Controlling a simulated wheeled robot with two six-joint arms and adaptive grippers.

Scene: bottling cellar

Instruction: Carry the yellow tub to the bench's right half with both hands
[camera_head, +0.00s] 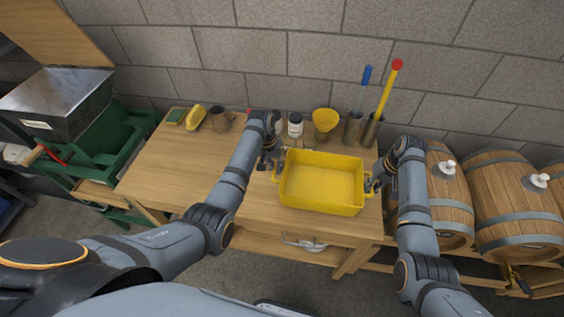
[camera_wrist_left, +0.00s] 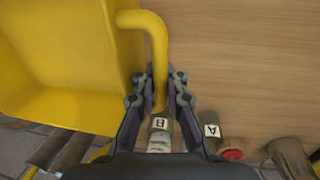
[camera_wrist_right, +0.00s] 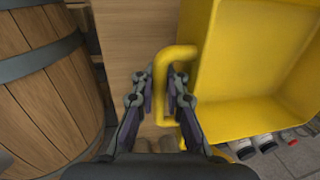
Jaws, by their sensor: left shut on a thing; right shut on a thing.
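The yellow tub (camera_head: 322,182) is open-topped and looks empty and level, over the right part of the wooden bench (camera_head: 165,170). I cannot tell whether its bottom touches the bench top. My left gripper (camera_head: 273,163) is shut on the tub's left handle; in the left wrist view the yellow handle (camera_wrist_left: 157,50) runs between the fingers (camera_wrist_left: 160,88). My right gripper (camera_head: 374,184) is shut on the right handle, and in the right wrist view that handle (camera_wrist_right: 176,53) passes between the fingers (camera_wrist_right: 163,90).
Behind the tub along the wall stand a labelled jar (camera_head: 295,126), a yellow funnel (camera_head: 325,120) and metal cups with a blue brush (camera_head: 366,78) and a yellow one (camera_head: 388,90). A mug (camera_head: 221,119) stands farther left. Barrels (camera_head: 515,200) stand right. The bench's left half is mostly clear.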

